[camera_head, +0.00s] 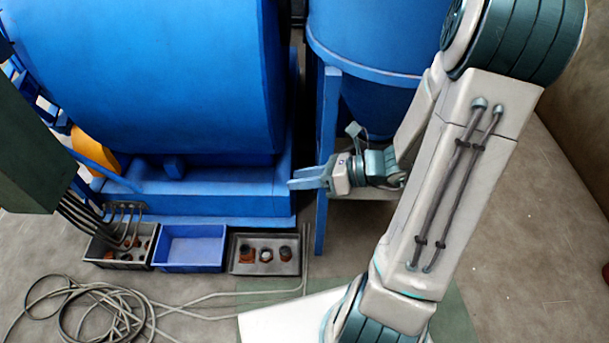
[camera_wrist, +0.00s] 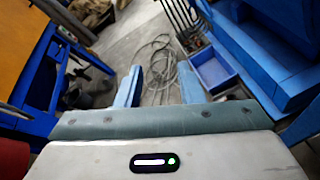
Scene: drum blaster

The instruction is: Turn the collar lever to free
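I cannot make out the collar lever in either view. The big blue drum (camera_head: 150,75) fills the upper left of the head view and sits on a blue base (camera_head: 200,203). My gripper (camera_head: 298,178) is just right of this base, near a blue upright post (camera_head: 327,130), and points left. In the wrist view my gripper (camera_wrist: 159,82) has its two blue fingers apart with nothing between them.
A blue bin (camera_head: 190,247) stands between a black bin with fittings (camera_head: 104,262) and a tray with several plugs (camera_head: 265,270). A coiled hose (camera_head: 105,310) lies on the floor. A blue hopper (camera_head: 375,40) is behind my arm. An orange panel (camera_wrist: 20,40) is at left.

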